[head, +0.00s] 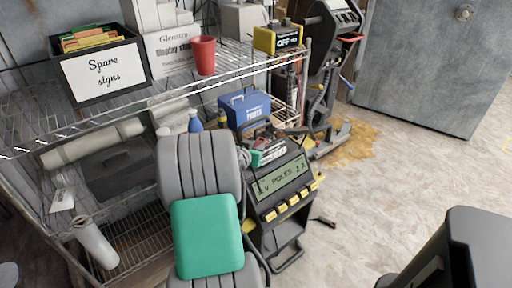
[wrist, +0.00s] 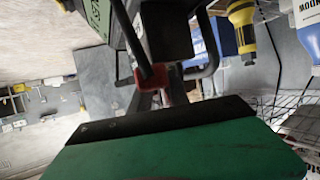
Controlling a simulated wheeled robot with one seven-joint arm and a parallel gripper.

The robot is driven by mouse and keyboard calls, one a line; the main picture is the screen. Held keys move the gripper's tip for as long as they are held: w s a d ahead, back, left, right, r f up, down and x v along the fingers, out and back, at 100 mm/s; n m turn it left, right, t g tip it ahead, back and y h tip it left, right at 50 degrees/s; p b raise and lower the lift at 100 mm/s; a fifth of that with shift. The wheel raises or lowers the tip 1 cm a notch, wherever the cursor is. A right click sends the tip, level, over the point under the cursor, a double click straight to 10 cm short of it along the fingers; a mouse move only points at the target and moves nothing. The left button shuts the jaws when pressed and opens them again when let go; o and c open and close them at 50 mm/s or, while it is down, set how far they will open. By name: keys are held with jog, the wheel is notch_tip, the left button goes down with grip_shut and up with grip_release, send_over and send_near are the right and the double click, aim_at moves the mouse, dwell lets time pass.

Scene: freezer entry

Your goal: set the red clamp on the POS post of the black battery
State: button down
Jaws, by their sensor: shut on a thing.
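The red clamp (wrist: 157,76) shows as a small red piece in the middle of the wrist view, with dark bars close around it. My gripper (wrist: 166,92) is shut on it. The green and black part along the bottom of that view is mine and hides much of the grip. In the head view my grey and green arm covers the lower middle, and I cannot make out the gripper or held clamp there. I cannot pick out the black battery or its POS post with certainty in either view.
A dark charger with a lit display (head: 282,188) and yellow buttons stands right of my arm. Wire shelving (head: 130,112) fills the left. Open floor (head: 400,180) lies right.

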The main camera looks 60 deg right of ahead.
jog(key=shift+f, duration=0.2)
jog(key=c, duration=1.2)
grip_release()
jog(key=shift+o, duration=0.2)
jog(key=v, duration=0.7)
jog(key=shift+a, duration=0.4)
jog(key=shift+r+p, duration=0.2)
jog(key=shift+p, duration=0.15)
